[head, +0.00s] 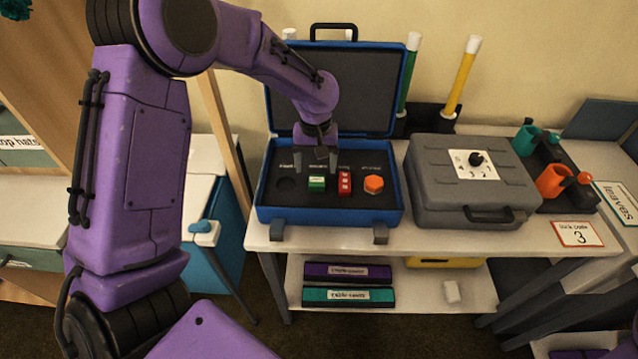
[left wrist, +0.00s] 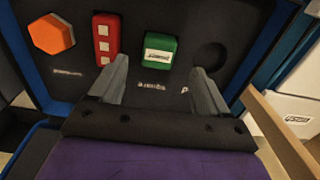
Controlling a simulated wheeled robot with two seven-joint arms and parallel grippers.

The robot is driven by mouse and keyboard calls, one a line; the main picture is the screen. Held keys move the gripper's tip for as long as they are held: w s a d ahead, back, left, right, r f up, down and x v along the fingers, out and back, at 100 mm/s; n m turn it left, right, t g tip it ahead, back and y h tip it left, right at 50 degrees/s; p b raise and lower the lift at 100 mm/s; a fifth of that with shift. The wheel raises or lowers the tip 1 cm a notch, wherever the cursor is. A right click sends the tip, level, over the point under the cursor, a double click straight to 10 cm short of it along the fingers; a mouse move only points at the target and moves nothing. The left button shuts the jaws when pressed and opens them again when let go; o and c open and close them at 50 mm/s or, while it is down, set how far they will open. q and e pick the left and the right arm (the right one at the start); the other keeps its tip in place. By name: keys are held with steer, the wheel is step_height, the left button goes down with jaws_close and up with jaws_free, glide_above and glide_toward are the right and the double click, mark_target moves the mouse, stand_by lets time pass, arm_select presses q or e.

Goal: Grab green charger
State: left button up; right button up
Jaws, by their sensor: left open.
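The green charger (head: 316,183) is a small green block with a white label, seated in the black foam of the open blue case (head: 329,218). It also shows in the left wrist view (left wrist: 159,50). My left gripper (head: 316,163) is open and empty above the case. In the left wrist view its fingertips (left wrist: 160,66) point toward the charger, one to each side of it, and I see no contact. My right gripper is not in view.
A red block (head: 344,183) and an orange hexagonal piece (head: 373,184) sit right of the charger in the foam, with an empty round recess (head: 287,183) to its left. The blue lid (head: 350,85) stands up behind. A grey case (head: 470,180) stands close on the right.

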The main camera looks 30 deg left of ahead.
mark_target(317, 179)
arm_select(q)
step_height(317, 179, down, 4)
steer(key=shift+s+d+f+p, duration=0.1)
steer(key=shift+p, duration=0.3)
steer(key=shift+w+f, duration=0.2)
steer(key=shift+f, duration=0.25)
steer(key=c, duration=1.2)
steer(key=shift+r, duration=0.1)
